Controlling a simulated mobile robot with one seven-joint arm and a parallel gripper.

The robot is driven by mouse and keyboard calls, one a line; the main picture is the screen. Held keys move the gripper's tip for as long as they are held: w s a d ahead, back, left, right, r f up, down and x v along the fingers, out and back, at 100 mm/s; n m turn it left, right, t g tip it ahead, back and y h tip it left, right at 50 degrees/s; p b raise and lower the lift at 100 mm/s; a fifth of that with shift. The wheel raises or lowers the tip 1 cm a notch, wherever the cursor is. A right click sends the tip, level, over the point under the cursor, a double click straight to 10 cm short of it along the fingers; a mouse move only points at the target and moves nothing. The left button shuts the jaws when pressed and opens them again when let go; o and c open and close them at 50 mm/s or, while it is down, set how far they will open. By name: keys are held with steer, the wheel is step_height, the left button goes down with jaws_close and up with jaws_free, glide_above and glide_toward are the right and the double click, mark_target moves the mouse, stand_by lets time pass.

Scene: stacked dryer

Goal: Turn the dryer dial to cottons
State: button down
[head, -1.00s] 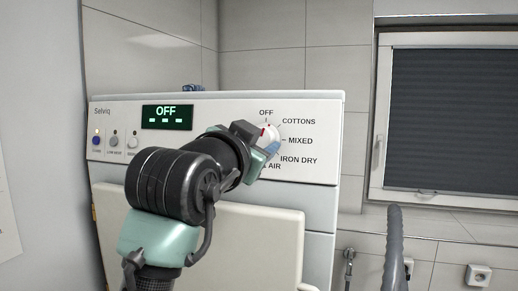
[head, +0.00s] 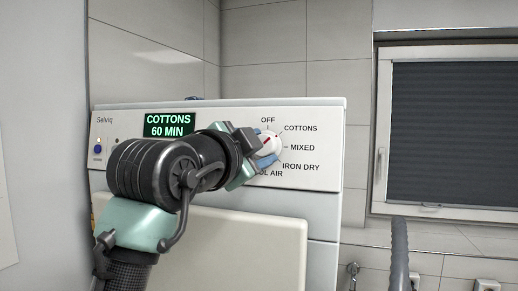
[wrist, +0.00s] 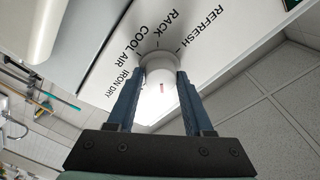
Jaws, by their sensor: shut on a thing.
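The white dial (head: 272,143) with a red mark sits on the dryer's front panel, ringed by the labels OFF, COTTONS, MIXED and IRON DRY, with a partly hidden label ending in AIR. Its red mark slants up and right, toward COTTONS. The display (head: 169,125) reads COTTONS 60 MIN in green. My gripper (head: 264,147) is at the dial, its fingers on opposite sides of it. In the wrist view, the dial (wrist: 160,88) sits between the two blue fingers of my gripper (wrist: 162,80), which is shut on it.
The dryer (head: 320,150) has a cream door (head: 250,250) below the panel. A window with a dark blind (head: 455,130) is at the right. A grey curved thing (head: 399,255) stands at lower right.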

steer(key=shift+r, duration=0.1)
steer(key=shift+c, duration=1.5)
jaws_free()
steer(key=shift+s, duration=0.1)
steer(key=b+v, duration=0.6)
steer(key=v, duration=0.6)
steer(key=shift+s, duration=0.4)
steer(key=shift+a, duration=0.1)
